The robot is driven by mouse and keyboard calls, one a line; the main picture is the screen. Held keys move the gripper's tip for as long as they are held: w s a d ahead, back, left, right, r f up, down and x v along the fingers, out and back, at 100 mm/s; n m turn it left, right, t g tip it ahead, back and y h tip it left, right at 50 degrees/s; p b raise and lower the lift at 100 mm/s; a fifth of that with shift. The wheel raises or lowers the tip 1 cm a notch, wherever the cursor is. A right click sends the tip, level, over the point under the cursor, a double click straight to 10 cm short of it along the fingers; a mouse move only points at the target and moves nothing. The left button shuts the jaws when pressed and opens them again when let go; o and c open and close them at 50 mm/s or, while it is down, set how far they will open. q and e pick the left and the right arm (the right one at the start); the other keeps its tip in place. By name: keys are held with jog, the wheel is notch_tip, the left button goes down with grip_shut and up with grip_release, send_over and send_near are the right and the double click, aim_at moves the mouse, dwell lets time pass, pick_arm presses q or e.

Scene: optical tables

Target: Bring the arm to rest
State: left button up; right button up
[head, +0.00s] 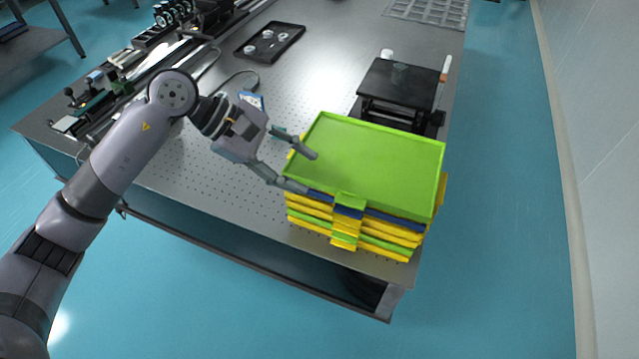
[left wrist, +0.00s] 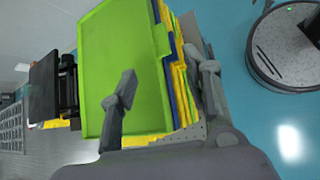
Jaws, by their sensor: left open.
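The top tray (head: 375,160) is green and empty, and also fills the middle of the left wrist view (left wrist: 115,65). Below it are yellow, blue and green trays (head: 350,228). Whether a finger touches the stack I cannot tell. My right gripper is in neither view.
The stack stands at the front corner of a perforated metal table (head: 235,165). A black stand (head: 400,85) is behind it. A black tray with round parts (head: 270,42) lies farther back. Optical equipment lines the left side. The floor (head: 490,220) on the right is clear.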

pick_arm(q)
jog(key=shift+v, duration=1.15)
jog(key=shift+d, duration=0.15)
